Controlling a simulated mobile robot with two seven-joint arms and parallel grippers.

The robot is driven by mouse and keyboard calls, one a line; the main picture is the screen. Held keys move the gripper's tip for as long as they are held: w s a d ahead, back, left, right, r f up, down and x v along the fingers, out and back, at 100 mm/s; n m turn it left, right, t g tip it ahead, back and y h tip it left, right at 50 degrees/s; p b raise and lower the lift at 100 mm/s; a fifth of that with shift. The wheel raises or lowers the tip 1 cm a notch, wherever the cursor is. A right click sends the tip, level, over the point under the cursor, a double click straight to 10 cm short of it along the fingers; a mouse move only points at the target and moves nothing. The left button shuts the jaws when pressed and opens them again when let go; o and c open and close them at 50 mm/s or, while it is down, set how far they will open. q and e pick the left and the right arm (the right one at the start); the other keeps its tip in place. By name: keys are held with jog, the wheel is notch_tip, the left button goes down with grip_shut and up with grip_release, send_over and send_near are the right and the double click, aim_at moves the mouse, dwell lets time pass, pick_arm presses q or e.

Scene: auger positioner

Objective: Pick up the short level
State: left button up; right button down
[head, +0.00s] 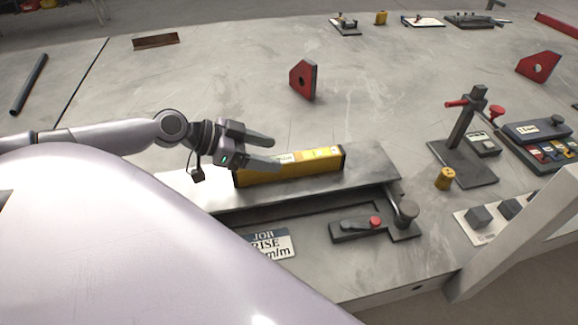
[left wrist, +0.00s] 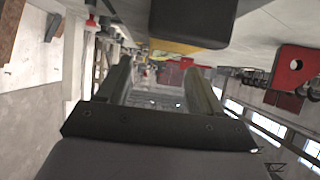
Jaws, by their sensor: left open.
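The short level (head: 318,165) is a yellow bar with dark ends, lying on a grey metal plate (head: 372,163) in the head view. My left gripper (head: 275,150) is open at the level's left part, its fingers pointing right; one finger overlaps the level's far side in the picture. Whether it touches the level cannot be told. In the left wrist view the open fingers (left wrist: 158,85) show with nothing between them; a dark block with a yellow part behind it (left wrist: 180,46) is at the top, probably the level. My right gripper is not in view.
A post stand (head: 466,140) is at the right. The table's back left is mostly clear.

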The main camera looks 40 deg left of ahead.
aim_at(288, 158)
pick_arm(q)
jog(key=shift+x, duration=1.85)
jog(key=shift+a+f, duration=0.1)
grip_shut()
